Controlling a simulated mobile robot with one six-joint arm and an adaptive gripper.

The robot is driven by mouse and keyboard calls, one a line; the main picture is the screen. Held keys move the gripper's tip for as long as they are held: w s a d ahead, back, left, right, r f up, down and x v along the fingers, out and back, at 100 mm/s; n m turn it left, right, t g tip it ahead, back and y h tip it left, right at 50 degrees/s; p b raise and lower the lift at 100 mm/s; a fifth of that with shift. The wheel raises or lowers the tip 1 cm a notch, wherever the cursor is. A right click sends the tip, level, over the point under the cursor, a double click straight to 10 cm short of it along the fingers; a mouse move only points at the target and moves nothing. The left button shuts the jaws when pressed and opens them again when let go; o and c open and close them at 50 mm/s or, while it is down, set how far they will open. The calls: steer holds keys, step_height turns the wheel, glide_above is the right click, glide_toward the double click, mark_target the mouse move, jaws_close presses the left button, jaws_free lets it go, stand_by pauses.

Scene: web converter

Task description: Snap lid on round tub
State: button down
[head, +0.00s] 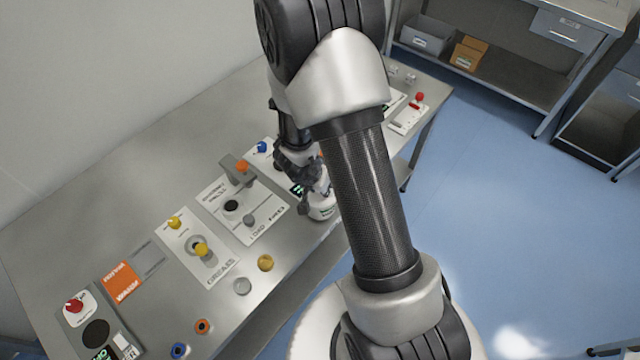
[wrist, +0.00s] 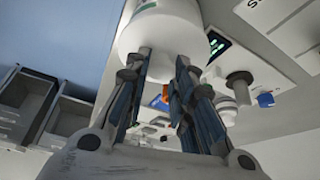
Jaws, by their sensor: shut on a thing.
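My gripper (head: 314,190) is low over the front edge of the grey table, partly hidden by my own arm. In the wrist view, its two fingers (wrist: 163,62) are closed on a white round tub (wrist: 160,30). The tub has a teal band and fills the top of that view. In the head view, the white tub (head: 322,209), with dark print on its side, shows just below the fingers. I cannot tell whether it touches the table. I cannot make out a separate lid for certain.
The table (head: 160,180) carries panels with knobs, including a white one (head: 240,208) just left of my gripper. Blue floor (head: 490,220) is open to the right.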

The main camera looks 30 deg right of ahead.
steer(key=shift+r+p, duration=1)
steer(key=shift+p, duration=0.3)
stand_by(0.6)
stand_by(0.4)
steer(key=c, duration=1.3)
jaws_free()
steer(key=shift+o, duration=0.4)
steer(key=o, duration=0.4)
step_height(320, 180, up, 7)
steer(key=p, duration=0.8)
